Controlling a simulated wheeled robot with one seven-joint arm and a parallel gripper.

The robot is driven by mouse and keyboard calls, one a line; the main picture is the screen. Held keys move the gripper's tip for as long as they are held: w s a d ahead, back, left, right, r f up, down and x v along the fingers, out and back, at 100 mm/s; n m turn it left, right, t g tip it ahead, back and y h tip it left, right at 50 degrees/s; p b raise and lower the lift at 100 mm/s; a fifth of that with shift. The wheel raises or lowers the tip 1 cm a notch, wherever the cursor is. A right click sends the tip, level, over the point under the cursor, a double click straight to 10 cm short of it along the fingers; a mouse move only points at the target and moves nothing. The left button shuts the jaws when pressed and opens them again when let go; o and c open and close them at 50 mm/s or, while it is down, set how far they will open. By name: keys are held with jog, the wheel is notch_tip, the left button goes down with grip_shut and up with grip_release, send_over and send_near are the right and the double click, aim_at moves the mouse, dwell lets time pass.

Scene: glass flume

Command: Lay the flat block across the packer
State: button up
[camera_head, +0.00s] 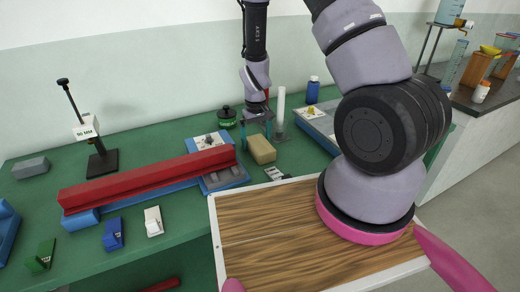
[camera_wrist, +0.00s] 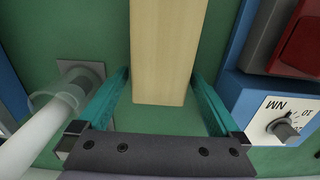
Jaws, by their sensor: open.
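A tan, wood-coloured block (camera_head: 262,149) lies on the green bench, right of the long red beam; I take it for the flat block. It also shows in the wrist view (camera_wrist: 163,55), running from the top edge to the middle. My gripper (camera_head: 257,128) points down at the block. In the wrist view its teal fingers (camera_wrist: 161,78) are open, one on each side of the block, with a gap showing on both sides. I cannot tell for sure which thing is the packer; a grey block (camera_head: 30,167) lies at the far left.
A red beam (camera_head: 150,180) on blue supports lies left of the block, beside a plate with a knob (camera_wrist: 284,128). A clear tube (camera_head: 281,108) stands close on the right. A black-based gauge stand (camera_head: 102,163) and small blue, white and green pieces stand further left.

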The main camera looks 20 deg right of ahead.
aim_at(256, 139)
jog(key=shift+f, duration=0.55)
jog(key=c, duration=1.5)
jog(key=shift+r, duration=5.05)
jog(key=shift+c, duration=0.2)
